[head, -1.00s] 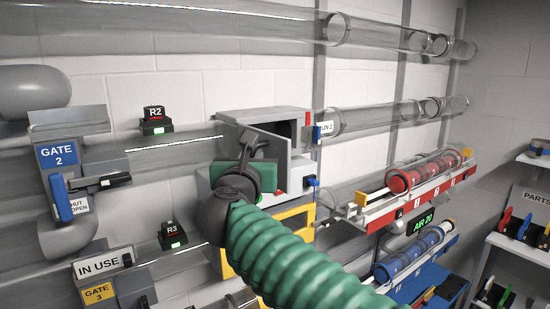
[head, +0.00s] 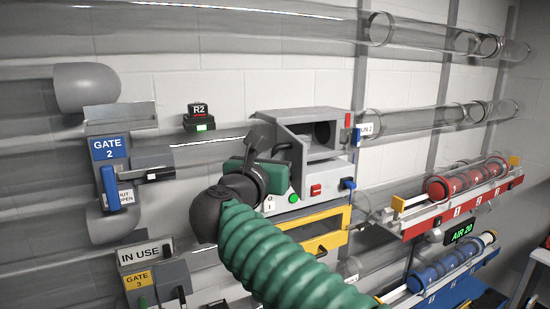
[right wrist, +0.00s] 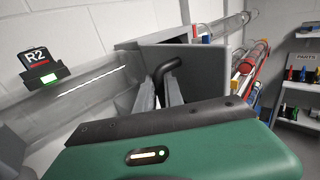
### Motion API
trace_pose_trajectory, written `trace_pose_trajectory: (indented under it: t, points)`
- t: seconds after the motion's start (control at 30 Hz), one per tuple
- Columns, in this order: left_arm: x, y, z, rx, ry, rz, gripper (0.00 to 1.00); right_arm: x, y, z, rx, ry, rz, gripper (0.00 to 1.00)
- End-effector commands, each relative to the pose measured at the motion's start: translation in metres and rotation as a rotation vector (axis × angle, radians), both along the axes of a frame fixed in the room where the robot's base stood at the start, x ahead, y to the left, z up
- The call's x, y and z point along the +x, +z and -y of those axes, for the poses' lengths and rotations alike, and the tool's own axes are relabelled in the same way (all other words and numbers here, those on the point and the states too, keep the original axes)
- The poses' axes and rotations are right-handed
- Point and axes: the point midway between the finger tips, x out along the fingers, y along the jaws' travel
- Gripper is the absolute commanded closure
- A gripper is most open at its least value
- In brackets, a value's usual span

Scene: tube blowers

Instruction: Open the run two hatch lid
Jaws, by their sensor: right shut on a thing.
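The run two hatch is a grey box (head: 295,115) on the wall, and its open front shows a dark round hole (head: 322,132). The lid (head: 262,136) stands swung out at the box's left side, partly hidden by my gripper. In the right wrist view the lid is a broad grey panel (right wrist: 205,72) with a bent black handle (right wrist: 166,68). My right gripper (head: 275,160) is at the lid. In the right wrist view its fingers (right wrist: 160,92) are shut on the handle. My left gripper is not in view.
A yellow-framed hatch (head: 315,230) sits just below. The GATE 2 unit (head: 110,150) and R2 lamp (head: 200,118) are left. A red rack (head: 460,200) and blue rack (head: 445,275) with carriers are right. Clear tubes (head: 420,118) run along the wall.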

Motion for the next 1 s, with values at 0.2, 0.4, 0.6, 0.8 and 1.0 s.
trace_pose_trajectory:
  t: [0.2,0.4,0.6,0.8,1.0]
  points:
    - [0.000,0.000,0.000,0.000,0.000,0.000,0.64,-0.001,0.003,0.001,-0.001,0.000,0.006,0.78]
    - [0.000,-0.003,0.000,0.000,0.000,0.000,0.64,-0.006,0.002,-0.002,0.000,0.001,0.005,0.78]
    - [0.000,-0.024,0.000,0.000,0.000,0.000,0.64,-0.045,-0.003,-0.017,-0.001,0.004,0.007,0.78]
    - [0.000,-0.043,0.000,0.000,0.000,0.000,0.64,-0.101,-0.004,-0.039,-0.001,0.005,0.006,0.78]
    - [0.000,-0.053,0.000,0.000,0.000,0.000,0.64,-0.142,-0.002,-0.054,-0.001,0.002,0.004,0.78]
